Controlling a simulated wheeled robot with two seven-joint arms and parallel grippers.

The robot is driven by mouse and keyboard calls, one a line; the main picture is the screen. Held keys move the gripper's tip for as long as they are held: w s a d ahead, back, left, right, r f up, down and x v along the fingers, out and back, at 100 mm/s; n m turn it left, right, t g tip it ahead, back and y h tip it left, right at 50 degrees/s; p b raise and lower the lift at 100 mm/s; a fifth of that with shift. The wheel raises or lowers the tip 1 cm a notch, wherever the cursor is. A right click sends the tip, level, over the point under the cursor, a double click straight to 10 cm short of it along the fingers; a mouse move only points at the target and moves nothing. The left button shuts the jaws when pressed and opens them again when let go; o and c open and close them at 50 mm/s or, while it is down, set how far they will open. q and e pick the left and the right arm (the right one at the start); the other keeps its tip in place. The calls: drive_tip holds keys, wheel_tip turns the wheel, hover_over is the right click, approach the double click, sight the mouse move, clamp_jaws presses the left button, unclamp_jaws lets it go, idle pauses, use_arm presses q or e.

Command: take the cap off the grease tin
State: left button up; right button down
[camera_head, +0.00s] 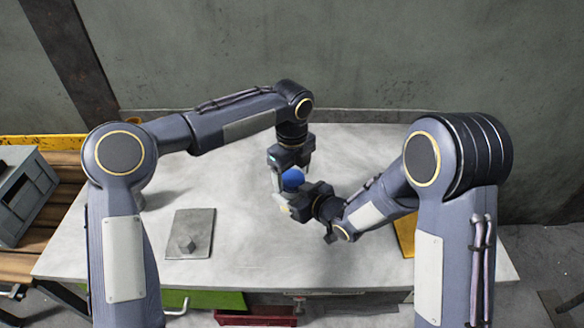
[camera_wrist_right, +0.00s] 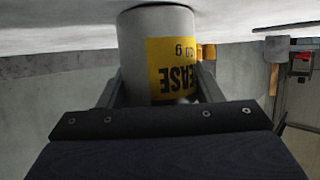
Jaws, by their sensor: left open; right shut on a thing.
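The grease tin (camera_wrist_right: 160,25) is a grey cylinder with a yellow label, upside down in the right wrist view. My right gripper (camera_head: 289,204) is shut on the tin's side; its fingers show on both sides of it in the right wrist view (camera_wrist_right: 158,88). The blue cap (camera_head: 293,178) shows in the head view, where the tin's body is mostly hidden. My left gripper (camera_head: 291,170) is open, pointing down at the cap, with a finger to either side. I cannot tell whether the fingers touch it.
A grey plate (camera_head: 190,222) with a small metal block (camera_head: 187,244) on it lies on the pale table (camera_head: 240,260), left of the grippers. A yellow item (camera_head: 405,236) is partly hidden behind my right arm. A grey box (camera_head: 22,197) stands at far left. The table's front middle is clear.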

use_arm(q)
drive_tip(key=c, duration=1)
drive_tip(key=n, duration=0.6)
drive_tip(key=shift+n, duration=0.4)
drive_tip(key=o, duration=1.1)
